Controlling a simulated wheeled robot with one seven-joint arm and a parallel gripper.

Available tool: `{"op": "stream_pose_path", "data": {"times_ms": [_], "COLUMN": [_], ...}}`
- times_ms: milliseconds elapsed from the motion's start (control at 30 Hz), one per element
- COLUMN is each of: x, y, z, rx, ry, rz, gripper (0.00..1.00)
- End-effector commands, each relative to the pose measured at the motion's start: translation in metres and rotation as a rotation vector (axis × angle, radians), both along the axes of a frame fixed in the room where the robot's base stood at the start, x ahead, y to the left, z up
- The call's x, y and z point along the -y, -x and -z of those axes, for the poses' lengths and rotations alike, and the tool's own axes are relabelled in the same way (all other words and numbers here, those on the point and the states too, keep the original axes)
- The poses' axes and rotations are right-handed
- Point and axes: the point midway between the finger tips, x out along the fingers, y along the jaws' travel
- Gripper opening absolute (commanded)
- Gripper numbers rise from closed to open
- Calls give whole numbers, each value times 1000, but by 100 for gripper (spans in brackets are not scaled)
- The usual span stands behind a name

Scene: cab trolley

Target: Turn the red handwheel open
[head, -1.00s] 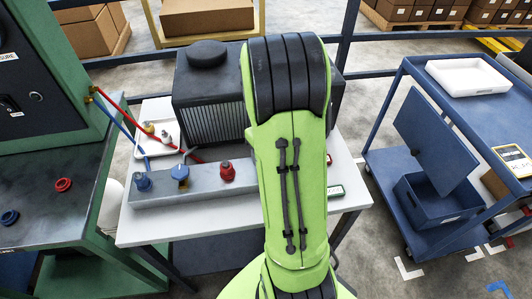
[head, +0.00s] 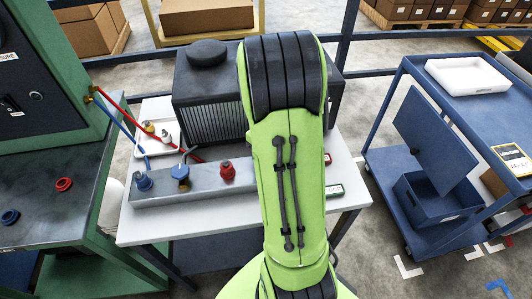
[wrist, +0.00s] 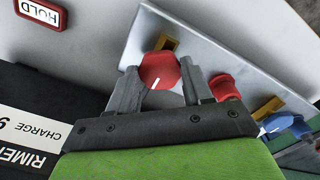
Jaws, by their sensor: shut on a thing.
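The red handwheel (wrist: 160,70) is on the grey manifold block (wrist: 205,48), close to a yellow piece behind it. A short white mark shows on its face, near the lower edge in the wrist view. My gripper (wrist: 160,82) is shut on the red handwheel, with one grey finger on each side. In the head view my green arm hides the handwheel and the gripper. The manifold block (head: 205,185) also shows there, to the left of my arm.
Beside the handwheel is a red fitting (wrist: 224,87), also in the head view (head: 227,170). A blue handwheel (head: 180,174) and blue fitting (head: 143,181) stand further left. A dark ribbed unit (head: 210,90) is behind. A blue trolley (head: 440,120) is at right.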

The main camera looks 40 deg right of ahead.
Motion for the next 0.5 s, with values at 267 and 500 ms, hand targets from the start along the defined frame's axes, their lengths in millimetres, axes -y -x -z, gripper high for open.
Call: {"op": "stream_pose_path", "data": {"times_ms": [267, 500], "x": [0, 0], "y": [0, 0], "z": [0, -3], "rx": [1, 2], "ry": [0, 1], "rz": [-2, -1], "gripper": [75, 75]}}
